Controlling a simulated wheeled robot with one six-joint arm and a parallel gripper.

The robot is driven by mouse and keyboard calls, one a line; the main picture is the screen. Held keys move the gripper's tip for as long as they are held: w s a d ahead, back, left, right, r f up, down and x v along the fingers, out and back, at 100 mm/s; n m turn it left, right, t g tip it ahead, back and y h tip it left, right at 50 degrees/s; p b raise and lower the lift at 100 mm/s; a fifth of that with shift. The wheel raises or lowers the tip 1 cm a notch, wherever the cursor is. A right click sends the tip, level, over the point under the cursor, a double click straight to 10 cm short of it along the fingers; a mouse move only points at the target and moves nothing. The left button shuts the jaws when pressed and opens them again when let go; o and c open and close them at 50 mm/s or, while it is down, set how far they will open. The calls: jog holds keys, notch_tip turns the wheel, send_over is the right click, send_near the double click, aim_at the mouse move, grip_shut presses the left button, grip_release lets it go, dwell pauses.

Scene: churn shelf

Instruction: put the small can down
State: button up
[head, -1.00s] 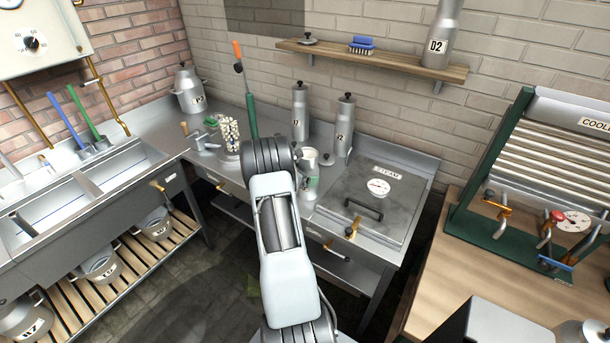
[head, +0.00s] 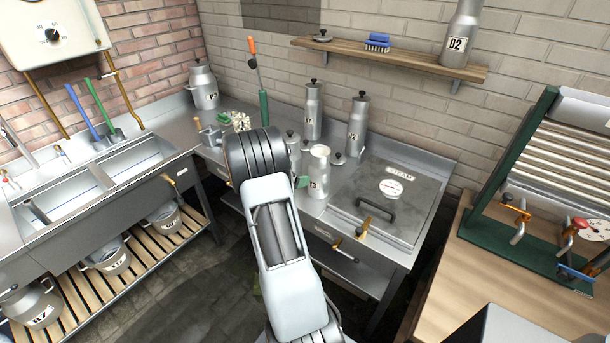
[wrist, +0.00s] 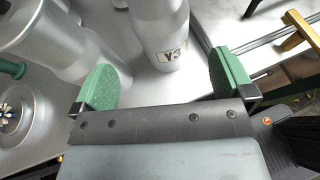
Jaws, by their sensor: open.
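The small can (head: 319,173), a silver open-topped can marked Y3, stands upright on the steel counter (head: 335,190), left of the steam box. In the wrist view the can (wrist: 160,30) shows its label and lower body, resting on the counter. My gripper (wrist: 168,78) is open, with its green pads apart to either side of the can's line. The can lies just beyond the pads, with a visible gap at each side. In the head view my arm hides most of the gripper; a green pad shows just left of the can.
A lidded can (head: 293,147) stands close behind-left of the small can. Taller lidded cans (head: 313,112) and (head: 357,125) stand behind, by the wall. The steam box (head: 387,200) with handle and brass valve (head: 364,228) bounds the right. Some bare counter lies in front.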

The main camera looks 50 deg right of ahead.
jog(key=w+a+r+n+t+y, duration=0.3)
jog(key=w+a+r+n+t, duration=0.45)
jog(key=a+n, duration=0.35)
jog(key=w+a+r+n+t+y, duration=0.2)
jog(key=w+a+r+n+t, duration=0.7)
jog(key=n, duration=0.5)
jog(key=s+a+f+n+g+y, duration=0.1)
jog(key=s+a+n+y, duration=0.4)
jog(key=a+n, duration=0.45)
jog(key=s+a+n+g+y, duration=0.2)
jog(key=s+a+n+y, duration=0.2)
jog(key=s+a+n, duration=0.45)
jog(key=s+a+f+n+g, duration=0.1)
jog(key=s+n+g, duration=0.1)
jog(key=s+n, duration=0.4)
jog(key=s+a+f+n+g+h, duration=0.1)
jog(key=s+f+n+g, duration=0.1)
jog(key=s+n, duration=0.4)
jog(key=n+g, duration=0.1)
jog(key=n, duration=0.1)
jog(key=shift+s+a+f+n, duration=0.2)
jog(key=shift+a+n, duration=0.1)
